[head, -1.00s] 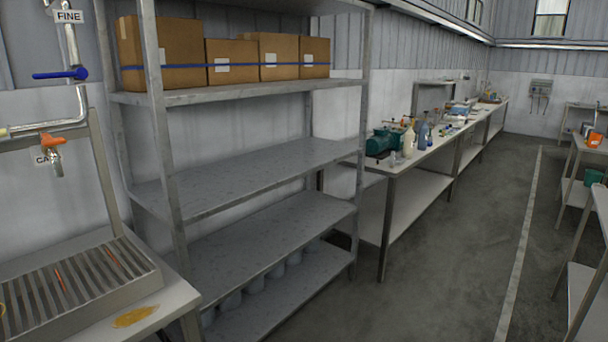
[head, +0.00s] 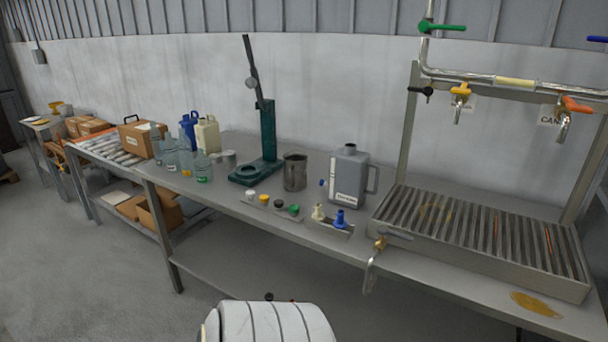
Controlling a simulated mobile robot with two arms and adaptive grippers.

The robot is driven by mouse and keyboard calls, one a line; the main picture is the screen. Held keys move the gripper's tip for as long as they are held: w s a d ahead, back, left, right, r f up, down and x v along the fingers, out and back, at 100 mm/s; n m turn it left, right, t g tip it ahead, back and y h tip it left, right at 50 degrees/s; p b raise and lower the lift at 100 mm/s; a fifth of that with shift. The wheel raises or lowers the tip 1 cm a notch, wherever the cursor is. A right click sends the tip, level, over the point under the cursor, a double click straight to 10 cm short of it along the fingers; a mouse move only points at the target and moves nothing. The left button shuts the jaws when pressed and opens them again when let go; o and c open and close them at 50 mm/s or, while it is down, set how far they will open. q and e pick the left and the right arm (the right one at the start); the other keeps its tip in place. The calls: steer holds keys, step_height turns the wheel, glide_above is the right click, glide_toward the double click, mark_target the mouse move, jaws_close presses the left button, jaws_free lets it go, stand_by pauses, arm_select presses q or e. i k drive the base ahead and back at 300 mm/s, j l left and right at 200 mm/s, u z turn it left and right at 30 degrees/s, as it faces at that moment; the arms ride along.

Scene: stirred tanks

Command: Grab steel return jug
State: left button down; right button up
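A plain steel jug (head: 295,172) stands upright on the grey metal bench (head: 240,212) in the head view, right of a green press stand. It looks like the steel return jug. No label on it can be read. A larger grey container (head: 348,177) with a side handle and a white label stands just to its right. Neither of my grippers is in view.
The green press stand (head: 268,150) is left of the steel jug. Small coloured caps (head: 264,200) and a small holder with a blue piece (head: 340,220) lie in front. A slatted drain tray (head: 480,235) under taps is at right. Several bottles stand at left.

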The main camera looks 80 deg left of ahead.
mark_target(294, 174)
steer(key=u, duration=2.55)
steer(key=z, duration=0.9)
steer(key=i+j+z, duration=0.15)
steer(key=j+z, duration=0.3)
steer(key=j, duration=0.2)
steer(key=i+j+z, duration=0.1)
steer(key=j+z, duration=0.3)
steer(key=j, duration=0.25)
steer(key=j+z, duration=0.45)
steer(key=j, duration=0.2)
